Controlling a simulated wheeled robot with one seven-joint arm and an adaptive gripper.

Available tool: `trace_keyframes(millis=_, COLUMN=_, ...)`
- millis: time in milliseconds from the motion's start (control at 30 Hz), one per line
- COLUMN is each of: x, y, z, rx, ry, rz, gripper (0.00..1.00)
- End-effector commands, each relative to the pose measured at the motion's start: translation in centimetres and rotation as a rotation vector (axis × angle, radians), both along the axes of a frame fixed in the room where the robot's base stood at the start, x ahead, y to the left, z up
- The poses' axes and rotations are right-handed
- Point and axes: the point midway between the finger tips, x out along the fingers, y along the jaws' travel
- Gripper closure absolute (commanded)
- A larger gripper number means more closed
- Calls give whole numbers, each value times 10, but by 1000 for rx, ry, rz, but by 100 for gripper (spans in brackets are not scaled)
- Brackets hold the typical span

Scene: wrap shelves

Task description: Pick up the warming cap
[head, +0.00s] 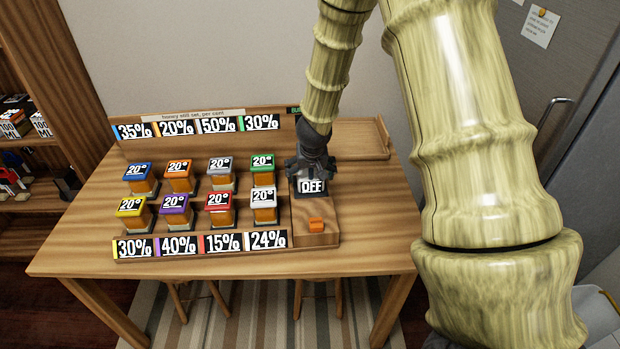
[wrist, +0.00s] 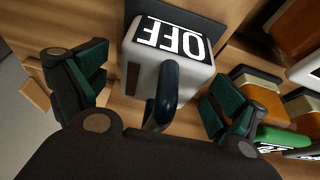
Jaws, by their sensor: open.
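The warming cap (head: 312,187) is a pale block with a label reading OFF, standing on the wooden stand at the right of the jar rows. In the wrist view the warming cap (wrist: 170,62) shows its OFF label, a light grey body and a dark blue looped handle (wrist: 162,95). My gripper (head: 312,170) is just above and behind the cap, hiding its top in the head view. In the wrist view my gripper (wrist: 156,98) is open, its green-padded fingers apart on both sides of the handle. I see no finger closed on it.
Several jars with coloured 20° lids, such as the green-lidded jar (head: 262,168), stand in two rows left of the cap. An empty wooden tray (head: 365,140) is at the back right. The table's right front is clear.

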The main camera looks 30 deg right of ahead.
Motion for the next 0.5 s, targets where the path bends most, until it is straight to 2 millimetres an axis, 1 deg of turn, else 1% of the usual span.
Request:
trace_keyframes(millis=33, x=1, y=-1, z=-4, rx=1, ry=1, rz=-2, gripper=4)
trace_keyframes(millis=133, x=2, y=-2, z=-8, rx=0, ry=1, rz=-1, gripper=4)
trace_keyframes(millis=400, x=2, y=-2, z=-8, rx=-1, ry=0, rz=0, gripper=4)
trace_keyframes(millis=433, x=2, y=-2, z=-8, rx=-1, ry=0, rz=0, gripper=7)
trace_keyframes(millis=500, x=2, y=-2, z=-8, rx=-1, ry=0, rz=0, gripper=20)
